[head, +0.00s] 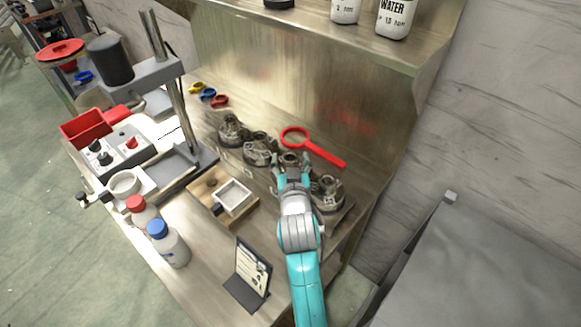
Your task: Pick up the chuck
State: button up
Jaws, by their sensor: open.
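Several dark metal chucks stand in a row along the back of the metal bench. One chuck (291,158) shows just beyond my gripper (291,167), which is open with its fingers on either side of it in the picture. Whether the fingers are around the chuck or above it I cannot tell, and its lower part is hidden. Other chucks stand to the left (230,130) and (258,150), and one to the right (328,193), close beside my arm.
A red magnifier-shaped tool (312,145) lies behind the row. A wooden tray (222,207), a small sign stand (250,272) and capped bottles (170,246) stand in front and left. A shelf (330,35) overhangs the back.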

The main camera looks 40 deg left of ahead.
jog(key=shift+c, duration=0.3)
grip_shut()
jog(key=shift+r, duration=0.1)
